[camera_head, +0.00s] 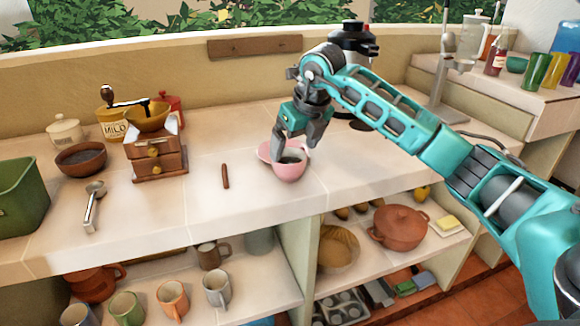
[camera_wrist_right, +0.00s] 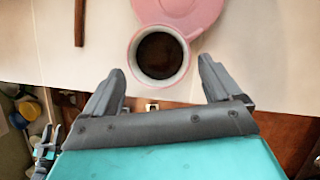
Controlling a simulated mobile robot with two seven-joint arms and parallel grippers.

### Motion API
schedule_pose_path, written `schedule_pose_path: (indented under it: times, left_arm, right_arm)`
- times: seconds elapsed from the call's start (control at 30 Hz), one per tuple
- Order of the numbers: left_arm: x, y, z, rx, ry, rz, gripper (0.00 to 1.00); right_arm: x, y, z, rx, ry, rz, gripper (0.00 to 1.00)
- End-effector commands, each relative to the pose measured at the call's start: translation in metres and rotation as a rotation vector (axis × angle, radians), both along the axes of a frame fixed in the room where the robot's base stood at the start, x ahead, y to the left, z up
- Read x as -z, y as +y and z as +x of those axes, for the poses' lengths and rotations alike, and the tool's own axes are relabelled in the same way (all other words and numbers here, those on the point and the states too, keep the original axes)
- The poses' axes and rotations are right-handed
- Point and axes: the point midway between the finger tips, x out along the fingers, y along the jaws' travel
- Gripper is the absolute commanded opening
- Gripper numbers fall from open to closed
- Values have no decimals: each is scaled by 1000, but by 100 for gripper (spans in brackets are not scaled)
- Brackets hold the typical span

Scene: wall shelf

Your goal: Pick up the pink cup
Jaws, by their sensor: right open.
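The pink cup (camera_head: 289,169) stands upright on the counter, on or against a pink saucer (camera_head: 264,150), with dark contents inside. In the right wrist view the cup (camera_wrist_right: 160,56) lies ahead of and between the fingertips, with the pink saucer (camera_wrist_right: 180,10) beyond it. My right gripper (camera_head: 294,152) is open and empty, just above and behind the cup in the head view. In the wrist view the right gripper (camera_wrist_right: 165,78) has its two fingers spread wider than the cup. I cannot tell whether a finger touches it.
A brown stick (camera_head: 225,176) lies left of the cup. A coffee grinder (camera_head: 155,150), a brown bowl (camera_head: 81,160), a metal scoop (camera_head: 93,205) and a green bin (camera_head: 22,195) stand further left. A black-topped flask (camera_head: 352,45) is behind my arm. Shelves with mugs are below.

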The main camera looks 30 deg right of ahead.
Motion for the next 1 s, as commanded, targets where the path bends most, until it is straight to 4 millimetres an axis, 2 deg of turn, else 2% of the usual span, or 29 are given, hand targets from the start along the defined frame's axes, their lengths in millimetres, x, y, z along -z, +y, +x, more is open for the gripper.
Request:
schedule_pose_path:
  times: [0.17, 0.4, 0.67, 1.0]
  left_arm:
    - [1, 0, -1, 1, 3, 0, 43]
    - [4, -1, -3, 2, 9, 0, 43]
    - [5, -1, -4, 3, 13, 0, 43]
    - [5, -1, -4, 3, 14, 0, 43]
  right_arm:
    - [13, 2, 4, -2, 1, 2, 91]
    - [46, 2, 17, -1, 1, 3, 91]
    - [49, 2, 19, -2, -1, 1, 91]
    - [49, 2, 19, -2, -1, 1, 59]
